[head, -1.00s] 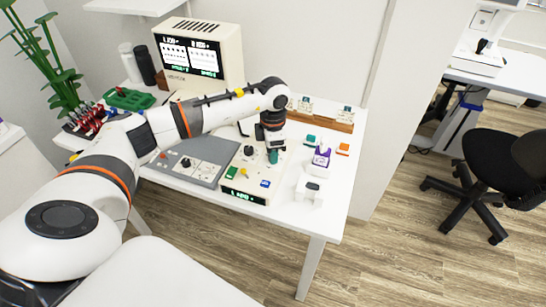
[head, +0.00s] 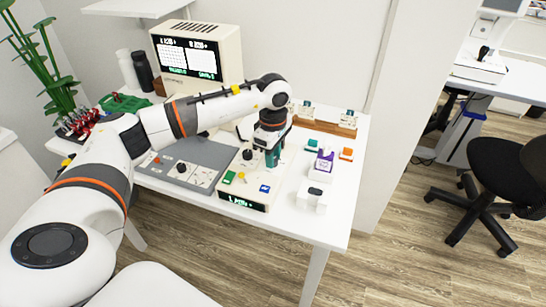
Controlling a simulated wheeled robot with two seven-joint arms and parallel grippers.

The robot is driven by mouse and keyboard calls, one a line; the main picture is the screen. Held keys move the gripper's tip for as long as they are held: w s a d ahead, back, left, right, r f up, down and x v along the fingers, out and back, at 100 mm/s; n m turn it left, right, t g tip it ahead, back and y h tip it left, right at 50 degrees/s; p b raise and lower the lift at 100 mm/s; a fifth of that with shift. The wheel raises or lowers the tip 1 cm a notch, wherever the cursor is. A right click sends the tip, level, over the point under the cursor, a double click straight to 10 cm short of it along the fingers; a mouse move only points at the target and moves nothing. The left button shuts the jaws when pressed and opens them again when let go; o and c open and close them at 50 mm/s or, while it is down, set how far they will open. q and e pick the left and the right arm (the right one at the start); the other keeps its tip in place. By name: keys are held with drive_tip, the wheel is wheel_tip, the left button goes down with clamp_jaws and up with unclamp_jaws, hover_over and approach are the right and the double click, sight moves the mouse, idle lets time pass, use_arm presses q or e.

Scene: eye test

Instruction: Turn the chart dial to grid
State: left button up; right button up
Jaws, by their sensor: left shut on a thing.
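The cream control box (head: 232,190) stands on the white table, with a lit green display on its front. A dark round knob (head: 247,155) is on its top left. My left gripper (head: 272,160) points down over the box's top right and is shut on the chart dial there, which the fingers mostly hide. A teal part shows at the grip. My right gripper is not in view.
A grey panel (head: 172,174) with knobs lies left of the box. A white block (head: 311,195), a purple-and-white item (head: 323,161) and an orange block (head: 346,154) stand to the right. A wooden rack (head: 330,127) is behind. The table's front right is clear.

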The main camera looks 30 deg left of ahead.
use_arm(q)
drive_tip(key=shift+r, duration=0.1)
idle(0.4)
drive_tip(key=o, duration=1)
wheel_tip(320, 180, up, 12)
drive_tip(key=b, duration=0.1)
